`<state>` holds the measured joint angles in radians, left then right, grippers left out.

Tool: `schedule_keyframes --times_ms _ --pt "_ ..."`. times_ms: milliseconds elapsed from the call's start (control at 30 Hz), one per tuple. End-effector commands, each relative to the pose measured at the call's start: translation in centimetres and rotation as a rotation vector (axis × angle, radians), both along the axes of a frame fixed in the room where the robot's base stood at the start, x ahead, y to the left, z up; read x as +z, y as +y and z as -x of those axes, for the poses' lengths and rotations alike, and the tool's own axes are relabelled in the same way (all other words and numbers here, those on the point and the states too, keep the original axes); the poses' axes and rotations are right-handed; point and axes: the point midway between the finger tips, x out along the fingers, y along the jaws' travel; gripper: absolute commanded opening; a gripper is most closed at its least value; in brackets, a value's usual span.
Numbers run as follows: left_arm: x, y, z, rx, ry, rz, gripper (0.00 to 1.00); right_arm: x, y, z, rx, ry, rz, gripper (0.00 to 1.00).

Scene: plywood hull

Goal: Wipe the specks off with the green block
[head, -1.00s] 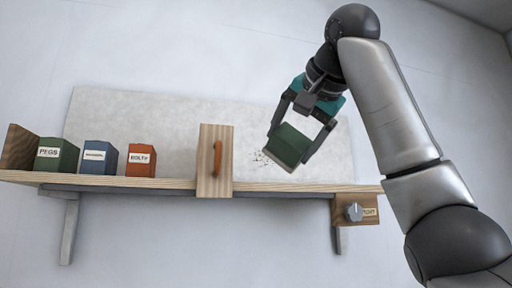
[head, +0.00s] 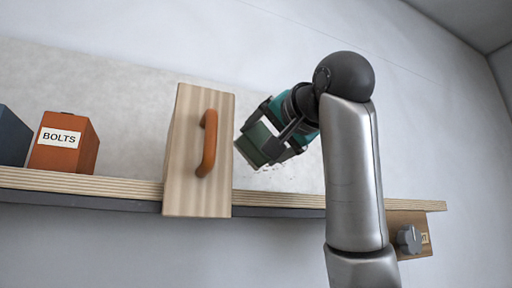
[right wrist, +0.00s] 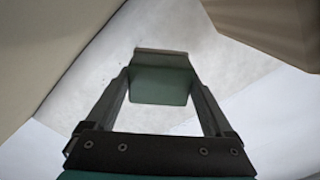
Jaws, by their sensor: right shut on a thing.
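The green block (head: 257,146) is held between the fingers of my right gripper (head: 266,140), above the shelf and close to the pale back panel. In the right wrist view the green block (right wrist: 160,84) sits between both fingers, with a thin brownish layer along its far edge. A few faint specks (head: 270,167) show on the panel just below the block; others may be hidden behind the block and gripper. I cannot tell whether the block touches the panel. My left gripper is not in view.
A wooden door (head: 184,150) with an orange handle (head: 208,143) stands out from the shelf (head: 90,186), just left of the block. An orange BOLTS box (head: 64,145) and a blue box (head: 12,136) stand further left. A grey knob (head: 409,239) is at the lower right.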

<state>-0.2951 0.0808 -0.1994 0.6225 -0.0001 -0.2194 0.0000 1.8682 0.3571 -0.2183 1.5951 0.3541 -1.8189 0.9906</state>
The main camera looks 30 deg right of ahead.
Motion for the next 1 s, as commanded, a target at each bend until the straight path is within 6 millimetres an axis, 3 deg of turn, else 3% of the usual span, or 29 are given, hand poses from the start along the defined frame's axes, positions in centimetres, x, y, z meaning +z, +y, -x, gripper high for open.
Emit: schedule_keyframes --times_ms 533,1000 --pt "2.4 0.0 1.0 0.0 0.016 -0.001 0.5 0.1 -0.3 -5.0 -0.001 0.003 0.0 0.43" --pt "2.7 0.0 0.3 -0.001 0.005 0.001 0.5 0.0 -0.4 -5.8 -0.001 0.001 0.0 0.43"
